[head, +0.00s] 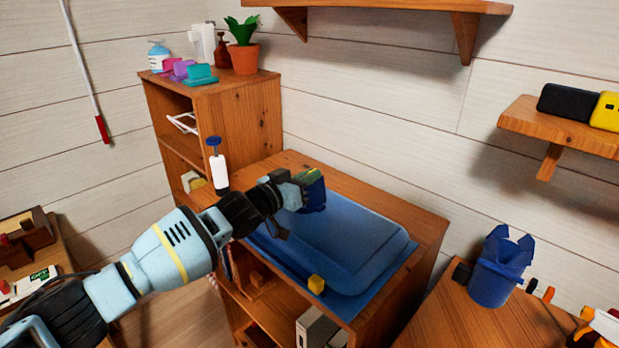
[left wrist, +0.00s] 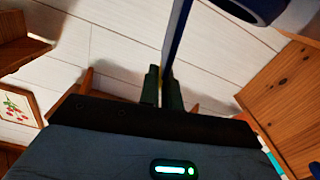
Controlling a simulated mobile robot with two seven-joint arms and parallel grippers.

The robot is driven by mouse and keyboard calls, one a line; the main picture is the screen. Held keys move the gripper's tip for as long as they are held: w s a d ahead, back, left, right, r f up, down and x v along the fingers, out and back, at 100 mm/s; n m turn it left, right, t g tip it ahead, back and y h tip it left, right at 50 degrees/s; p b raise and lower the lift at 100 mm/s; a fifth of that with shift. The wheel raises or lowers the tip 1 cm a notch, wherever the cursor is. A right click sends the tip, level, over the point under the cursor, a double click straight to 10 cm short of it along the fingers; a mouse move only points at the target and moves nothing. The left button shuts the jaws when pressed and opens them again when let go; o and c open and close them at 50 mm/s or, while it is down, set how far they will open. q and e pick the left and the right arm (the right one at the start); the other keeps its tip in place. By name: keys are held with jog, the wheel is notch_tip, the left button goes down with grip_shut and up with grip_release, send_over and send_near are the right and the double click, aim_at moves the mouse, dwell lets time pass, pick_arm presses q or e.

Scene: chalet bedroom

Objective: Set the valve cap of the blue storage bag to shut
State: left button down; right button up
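The blue storage bag (head: 335,240) lies flat and puffed on the low wooden cabinet. My left gripper (head: 312,188) is above the bag's far left part, beside a dark blue piece that looks like the valve cap (head: 317,200). In the left wrist view my left gripper (left wrist: 163,88) has its two dark fingers close together, with a thin blue piece, apparently the cap (left wrist: 177,35) edge-on, between them. A dark blue ring shows at the top of that view. The valve seat is hidden in the head view. My right gripper is not in view.
A white and blue pump-like object (head: 218,170) stands left of the bag. A taller shelf (head: 240,110) with a plant is behind. A blue bucket (head: 493,275) stands on the right table.

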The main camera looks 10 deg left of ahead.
pick_arm(q)
jog(key=shift+f, duration=0.1)
jog(key=c, duration=1.6)
grip_release()
jog(key=v, duration=0.8)
jog(key=shift+p, duration=0.4)
jog(key=shift+w, duration=0.1)
jog(key=shift+c, duration=0.2)
